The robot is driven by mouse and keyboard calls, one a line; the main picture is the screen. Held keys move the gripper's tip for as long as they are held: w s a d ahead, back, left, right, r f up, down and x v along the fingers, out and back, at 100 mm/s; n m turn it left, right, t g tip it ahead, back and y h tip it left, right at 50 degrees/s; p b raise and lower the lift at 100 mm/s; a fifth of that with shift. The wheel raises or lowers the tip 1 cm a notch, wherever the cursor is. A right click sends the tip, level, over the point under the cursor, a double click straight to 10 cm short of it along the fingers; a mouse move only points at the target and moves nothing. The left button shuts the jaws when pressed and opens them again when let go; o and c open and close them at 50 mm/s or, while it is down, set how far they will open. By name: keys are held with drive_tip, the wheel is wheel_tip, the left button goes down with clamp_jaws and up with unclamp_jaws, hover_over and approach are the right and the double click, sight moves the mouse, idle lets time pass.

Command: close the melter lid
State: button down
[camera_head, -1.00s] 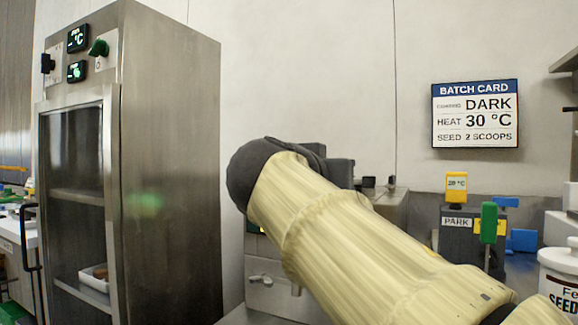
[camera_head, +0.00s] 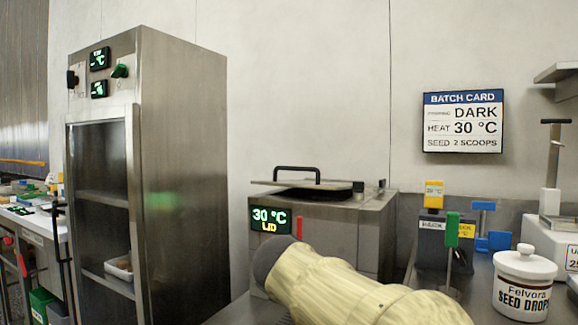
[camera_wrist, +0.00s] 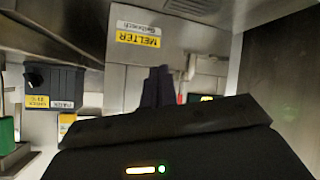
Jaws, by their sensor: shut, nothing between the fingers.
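The melter (camera_head: 345,240) is a steel box against the back wall. Its flat lid (camera_head: 262,182) with a black bar handle (camera_head: 297,170) lies nearly level on top, with a dark area under it; I cannot tell whether it is fully seated. The melter display (camera_head: 270,219) reads 30 °C and LID. In the wrist view the picture is upside down, and a yellow MELTER label (camera_wrist: 138,40) shows on a steel panel beyond my gripper (camera_wrist: 158,75). My gripper's dark fingers are together and empty, apart from the panel. The head view does not show my gripper.
A tall steel cabinet (camera_head: 185,180) stands left of the melter. To the right are a dark holder block (camera_head: 432,243) with coloured-handled tools and a white seed drops jar (camera_head: 523,283). The batch card (camera_head: 463,122) hangs on the wall above.

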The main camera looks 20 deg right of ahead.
drive_tip(key=s+a+f+n+g+y+p, duration=0.1)
drive_tip(key=s+f+g+y+p, duration=0.1)
drive_tip(key=s+f, duration=0.3)
drive_tip(key=s+a+f+g+y+p, duration=0.2)
drive_tip(key=s+f+p, duration=0.2)
drive_tip(key=f, duration=0.5)
drive_tip(key=s+a+f+n+g+y+p, duration=0.1)
drive_tip(key=s+a+f+g+y+p, duration=0.1)
drive_tip(key=s+f, duration=0.4)
wheel_tip(320, 180, down, 2)
drive_tip(key=shift+s+a+f+n+g+p, duration=0.1)
drive_tip(key=shift+s+a+n+g+p, duration=0.2)
drive_tip(key=shift+p, duration=0.5)
drive_tip(key=shift+w+d, duration=0.15)
drive_tip(key=shift+w, duration=0.05)
